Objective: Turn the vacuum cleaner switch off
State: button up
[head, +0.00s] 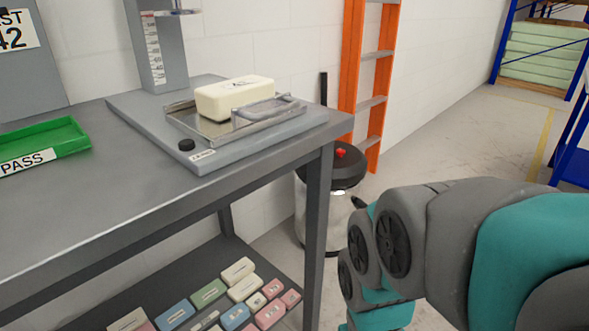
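The vacuum cleaner (318,215) stands on the floor just beyond the right end of the workbench. It has a shiny metal drum and a dark lid (345,172). A small red switch (340,153) shows on top of the lid; its on or off position is too small to tell. A bench leg and my arm cover parts of the drum. My arm, grey and teal, fills the lower right of the head view, in front of and to the right of the vacuum cleaner. I cannot make out my gripper's fingers.
The grey workbench (60,220) holds a compression stand with a cream foam block (234,98) on a metal tray, and a green PASS tray (40,150). Several foam pieces lie on its lower shelf. An orange ladder (351,60) leans behind the vacuum cleaner. Floor at the right is open.

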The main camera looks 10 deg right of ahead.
aim_at(340, 152)
jog(key=i+l, duration=0.15)
jog(key=l, duration=0.2)
jog(key=i+l, duration=0.2)
jog(key=l, duration=0.15)
jog(key=i+l, duration=0.15)
jog(key=l, duration=0.2)
jog(key=i+l, duration=0.2)
jog(key=l, duration=0.15)
jog(key=i+l, duration=0.15)
jog(key=l, duration=0.2)
jog(key=i+l, duration=0.2)
jog(key=l, duration=0.15)
jog(key=i+l, duration=0.15)
jog(key=l, duration=0.2)
jog(key=i+u, duration=0.05)
